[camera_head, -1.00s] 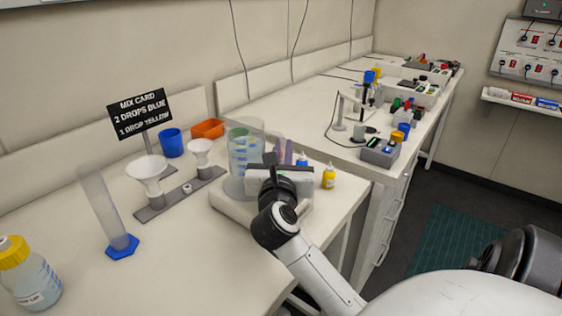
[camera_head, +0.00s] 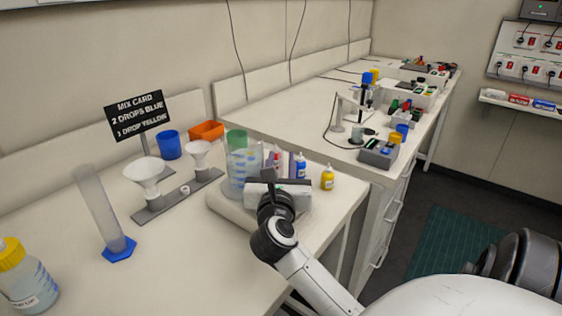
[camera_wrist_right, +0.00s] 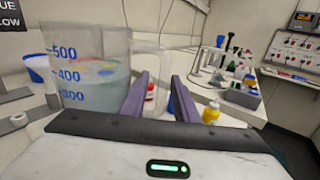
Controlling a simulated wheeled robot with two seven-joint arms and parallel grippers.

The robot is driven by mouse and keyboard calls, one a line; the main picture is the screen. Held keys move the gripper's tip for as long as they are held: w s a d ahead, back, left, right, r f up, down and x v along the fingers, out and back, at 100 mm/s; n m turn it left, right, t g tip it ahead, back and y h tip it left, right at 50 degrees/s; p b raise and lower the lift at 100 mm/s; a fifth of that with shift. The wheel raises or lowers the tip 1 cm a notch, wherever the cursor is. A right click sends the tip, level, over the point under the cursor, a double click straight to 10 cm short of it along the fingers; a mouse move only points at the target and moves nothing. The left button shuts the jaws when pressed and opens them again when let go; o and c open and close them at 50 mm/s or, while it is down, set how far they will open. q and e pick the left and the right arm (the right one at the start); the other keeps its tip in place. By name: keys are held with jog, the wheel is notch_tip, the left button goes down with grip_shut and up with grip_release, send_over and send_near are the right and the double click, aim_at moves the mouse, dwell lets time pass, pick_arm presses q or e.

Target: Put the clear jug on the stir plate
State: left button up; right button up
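The clear jug (camera_head: 237,172), with blue markings and some liquid, is upright on the white stir plate (camera_head: 228,208) in the head view. Its base is partly hidden by my right gripper. My right gripper (camera_head: 281,161) is low at the jug's right side. In the right wrist view the jug (camera_wrist_right: 88,70) fills the left, with its clear handle (camera_wrist_right: 152,52) towards the fingers. The purple fingers (camera_wrist_right: 160,76) stand apart around or just in front of the handle; I cannot tell which. My left gripper is not in view.
Red, blue (camera_head: 301,166) and yellow (camera_head: 327,178) dropper bottles stand behind and right of the gripper. A funnel stand (camera_head: 180,196), measuring cylinder (camera_head: 100,210), yellow-capped bottle (camera_head: 25,278), blue cup (camera_head: 169,145) and mix card sign (camera_head: 140,112) are to the left.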

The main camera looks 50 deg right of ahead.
jog(key=shift+r, duration=0.25)
jog(key=b+v, duration=0.2)
jog(key=v, duration=0.9)
jog(key=shift+s+a+f, duration=0.15)
jog(key=shift+a, duration=0.05)
jog(key=shift+s+a, duration=0.2)
